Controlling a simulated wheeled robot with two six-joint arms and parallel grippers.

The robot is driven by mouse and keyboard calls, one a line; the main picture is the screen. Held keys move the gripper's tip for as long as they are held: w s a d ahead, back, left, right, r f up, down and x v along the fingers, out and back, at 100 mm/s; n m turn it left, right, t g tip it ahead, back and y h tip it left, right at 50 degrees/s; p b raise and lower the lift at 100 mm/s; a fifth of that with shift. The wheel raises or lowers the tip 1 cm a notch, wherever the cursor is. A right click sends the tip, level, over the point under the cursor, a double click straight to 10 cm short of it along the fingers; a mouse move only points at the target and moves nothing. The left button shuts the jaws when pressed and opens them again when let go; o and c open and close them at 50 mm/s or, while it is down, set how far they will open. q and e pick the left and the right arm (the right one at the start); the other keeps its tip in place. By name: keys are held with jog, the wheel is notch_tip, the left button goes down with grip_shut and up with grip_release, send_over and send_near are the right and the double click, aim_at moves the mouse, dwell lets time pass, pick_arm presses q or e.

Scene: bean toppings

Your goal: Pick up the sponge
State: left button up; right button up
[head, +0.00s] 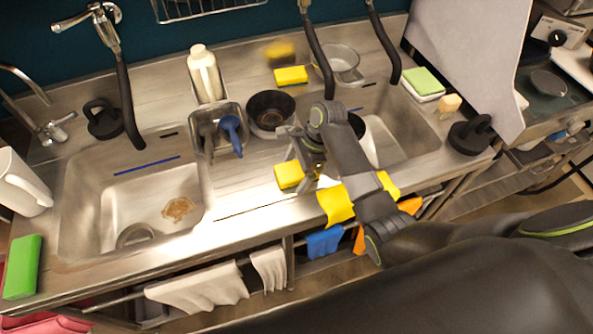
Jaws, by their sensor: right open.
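A yellow sponge (288,177) sits on the steel counter between the two sinks, near the front edge. My right gripper (304,164) is open just above and to the right of this sponge, its fingers pointing down. I cannot tell whether a finger touches it. Another yellow sponge (291,76) lies at the back of the counter. A green and white sponge (424,82) is at the back right, and a green sponge (22,266) lies at the far left. My left gripper is not in view.
The left sink (90,205) has a brown stain, and the right sink (400,135) is partly hidden by my arm. A black bowl (270,108), a caddy with a blue brush (231,130) and a white bottle (205,73) stand behind. Cloths (200,287) hang below the front edge.

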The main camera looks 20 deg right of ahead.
aim_at(296, 169)
jog(key=c, duration=1)
jog(key=shift+f+b, duration=0.1)
jog(key=shift+b, duration=0.3)
jog(key=shift+c, duration=0.2)
notch_tip(296, 169, up, 9)
jog(key=shift+r, duration=0.1)
jog(key=shift+r+p, duration=0.55)
jog(key=shift+r, duration=0.15)
